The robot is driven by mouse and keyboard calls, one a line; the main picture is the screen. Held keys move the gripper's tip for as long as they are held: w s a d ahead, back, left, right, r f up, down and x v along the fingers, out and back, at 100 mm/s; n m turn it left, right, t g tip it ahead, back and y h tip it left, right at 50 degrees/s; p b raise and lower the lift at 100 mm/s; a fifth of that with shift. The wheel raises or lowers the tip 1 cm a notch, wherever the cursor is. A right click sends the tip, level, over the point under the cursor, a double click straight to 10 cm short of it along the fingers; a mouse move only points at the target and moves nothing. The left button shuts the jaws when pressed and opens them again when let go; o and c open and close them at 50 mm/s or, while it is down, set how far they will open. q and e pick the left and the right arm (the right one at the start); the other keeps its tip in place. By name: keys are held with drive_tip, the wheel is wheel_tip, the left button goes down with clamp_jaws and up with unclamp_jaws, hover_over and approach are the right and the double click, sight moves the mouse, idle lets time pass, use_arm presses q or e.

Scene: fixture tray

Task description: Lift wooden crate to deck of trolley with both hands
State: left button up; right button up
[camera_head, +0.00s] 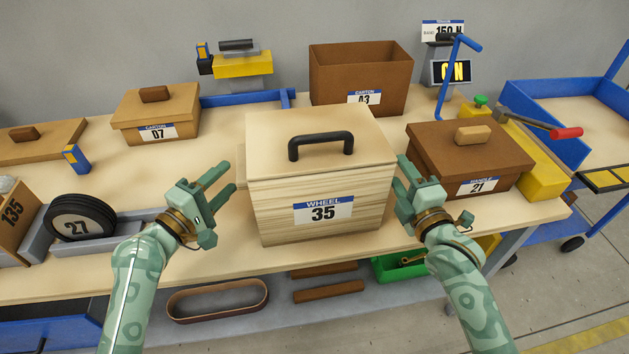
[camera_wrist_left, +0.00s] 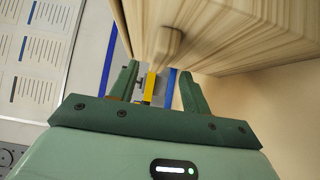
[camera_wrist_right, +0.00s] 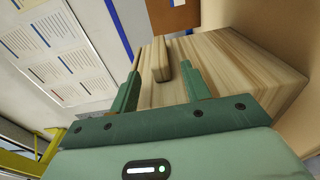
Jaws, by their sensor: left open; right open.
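The wooden crate (camera_head: 270,212), pale wood with a "WHEEL 35" label and a black handle on its lid, stands on the bench between my grippers. My left gripper (camera_head: 228,178) is open at the crate's left side; in the left wrist view a wooden side grip (camera_wrist_left: 168,46) lies ahead between its fingers. My right gripper (camera_head: 401,174) is open close to the crate's right side; in the right wrist view the other side grip (camera_wrist_right: 161,60) lies between or just ahead of its fingers. Contact cannot be told. The blue trolley (camera_head: 548,98) with a pale deck stands at the right.
A brown box labelled 21 (camera_head: 440,168) stands close right of the crate; an open brown carton (camera_head: 350,72) is behind it. A lidded box labelled 07 (camera_head: 185,108) and a wheel (camera_head: 80,218) stand left.

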use_arm(q)
drive_tip(key=shift+x, duration=2.2)
use_arm(e)
drive_tip(key=shift+w+a, duration=0.2)
drive_tip(key=shift+w, duration=0.9)
drive_tip(key=shift+w+a, duration=0.2)
drive_tip(key=shift+w, duration=0.85)
use_arm(q)
clamp_jaws()
use_arm(e)
clamp_jaws()
use_arm(q)
drive_tip(key=shift+s+f, duration=0.1)
drive_tip(key=shift+f, duration=0.05)
use_arm(e)
drive_tip(key=shift+f, duration=0.15)
